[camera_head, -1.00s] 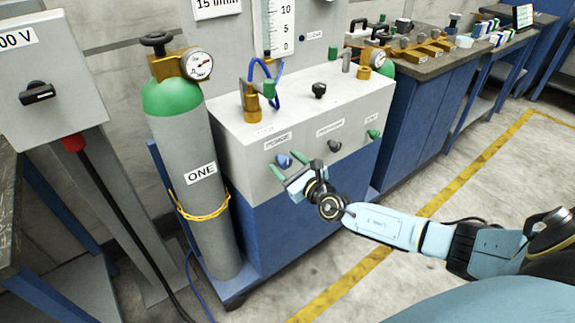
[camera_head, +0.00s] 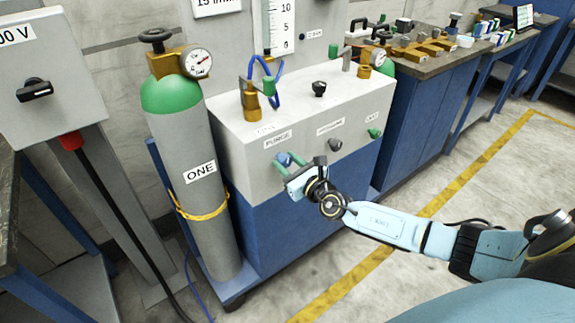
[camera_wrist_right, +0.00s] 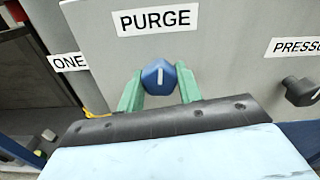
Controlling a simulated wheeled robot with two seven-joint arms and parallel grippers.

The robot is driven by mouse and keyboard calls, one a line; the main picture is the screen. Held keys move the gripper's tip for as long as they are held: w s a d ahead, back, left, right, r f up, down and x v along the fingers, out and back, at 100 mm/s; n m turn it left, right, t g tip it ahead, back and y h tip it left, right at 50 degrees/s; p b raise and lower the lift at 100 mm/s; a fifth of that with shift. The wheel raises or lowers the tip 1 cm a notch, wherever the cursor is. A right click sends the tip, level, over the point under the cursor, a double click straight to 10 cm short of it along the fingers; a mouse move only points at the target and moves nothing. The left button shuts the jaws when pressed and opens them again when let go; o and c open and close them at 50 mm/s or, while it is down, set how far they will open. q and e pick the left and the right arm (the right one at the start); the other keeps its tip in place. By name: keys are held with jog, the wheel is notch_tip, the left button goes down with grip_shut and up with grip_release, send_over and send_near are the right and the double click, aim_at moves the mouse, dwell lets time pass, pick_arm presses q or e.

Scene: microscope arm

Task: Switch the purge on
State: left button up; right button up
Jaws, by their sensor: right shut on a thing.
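The purge knob (camera_wrist_right: 158,77) is blue with a white pointer line, which stands close to upright in the right wrist view. It sits below the PURGE label (camera_wrist_right: 155,20) on the front of the grey cabinet (camera_head: 240,175). My right gripper (camera_wrist_right: 160,90) has its two green fingers on either side of the knob and is shut on it. In the head view the right gripper (camera_head: 285,163) reaches the cabinet front from the right, and the knob (camera_head: 284,158) shows partly between the fingers. My left gripper is not in view.
A grey pressure knob (camera_head: 335,144) and a green knob (camera_head: 374,133) are right of the purge knob. A gas cylinder (camera_head: 190,150) marked ONE stands left of the cabinet. A bench (camera_head: 420,110) is behind right. The floor in front is clear.

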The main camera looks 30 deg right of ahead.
jog(key=m+b, duration=0.2)
jog(key=m, duration=0.1)
jog(key=shift+f+m, duration=0.15)
jog(key=shift+m, duration=0.15)
jog(key=m+b, duration=0.2)
jog(key=m, duration=0.2)
jog(key=shift+m, duration=0.3)
jog(key=m, duration=0.2)
jog(key=shift+m, duration=1.2)
jog(key=m, duration=0.2)
jog(key=shift+m, duration=1)
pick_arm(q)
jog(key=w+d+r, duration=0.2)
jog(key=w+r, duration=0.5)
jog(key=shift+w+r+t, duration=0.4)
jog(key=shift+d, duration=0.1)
